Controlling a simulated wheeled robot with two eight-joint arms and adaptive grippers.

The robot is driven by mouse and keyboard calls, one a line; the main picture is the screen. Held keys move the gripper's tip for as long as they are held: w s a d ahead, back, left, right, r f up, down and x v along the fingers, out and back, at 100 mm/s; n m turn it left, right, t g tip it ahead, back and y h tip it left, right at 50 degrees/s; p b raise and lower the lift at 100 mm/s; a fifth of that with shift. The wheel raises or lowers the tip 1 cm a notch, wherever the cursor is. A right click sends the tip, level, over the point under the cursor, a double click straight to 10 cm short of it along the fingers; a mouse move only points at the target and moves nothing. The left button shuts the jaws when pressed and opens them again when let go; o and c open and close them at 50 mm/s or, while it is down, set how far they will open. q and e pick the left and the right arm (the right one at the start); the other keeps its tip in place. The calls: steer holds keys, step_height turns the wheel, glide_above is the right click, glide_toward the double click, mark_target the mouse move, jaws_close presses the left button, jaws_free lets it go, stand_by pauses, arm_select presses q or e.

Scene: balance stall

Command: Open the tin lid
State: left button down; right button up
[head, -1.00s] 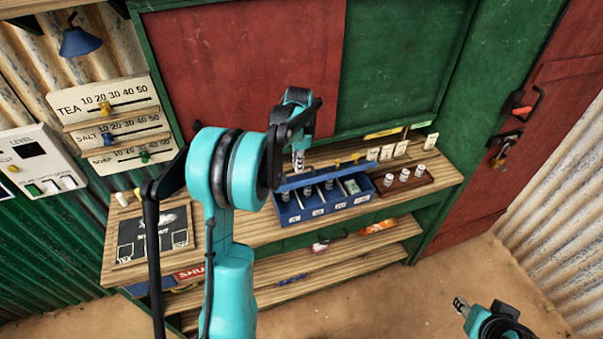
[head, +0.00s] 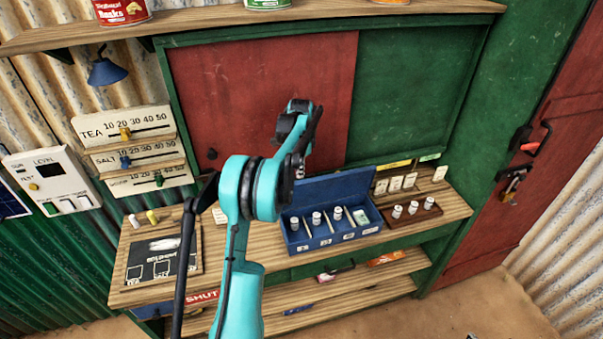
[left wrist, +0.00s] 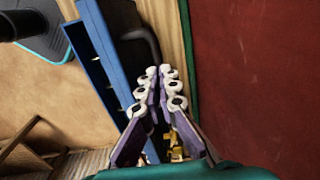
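The blue tin (head: 335,241) stands on the wooden counter. Its blue lid (head: 330,188) is raised and stands up along the back edge, so the compartments with small white-capped weights show. My left gripper (head: 299,168) is at the left end of the lid, above the tin. In the left wrist view its fingers (left wrist: 161,76) converge with almost no gap and nothing visible between them. There the blue tin parts (left wrist: 97,60) lie just left of the fingertips. Contact with the lid cannot be made out. Only a sliver of my right gripper shows at the bottom edge.
A dark tray (head: 412,213) with several white-capped pieces stands right of the tin. White cards (head: 396,183) stand behind it. A chalkboard (head: 160,257) lies at the counter's left. Red and green panels rise behind; a shelf with cans (head: 268,3) is above.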

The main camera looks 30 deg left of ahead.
arm_select(q)
steer(key=shift+a+f, duration=0.35)
steer(key=shift+f, duration=0.35)
arm_select(e)
steer(key=shift+d+f, duration=0.1)
steer(key=shift+f, duration=0.05)
arm_select(q)
steer(key=c, duration=1.9)
jaws_free()
steer(key=o, duration=0.3)
steer(key=shift+w+a+f, duration=0.15)
steer(key=shift+f, duration=0.05)
steer(key=shift+w+a+f, duration=0.1)
steer(key=shift+w+a, duration=0.1)
arm_select(e)
steer(key=shift+w+a, duration=0.35)
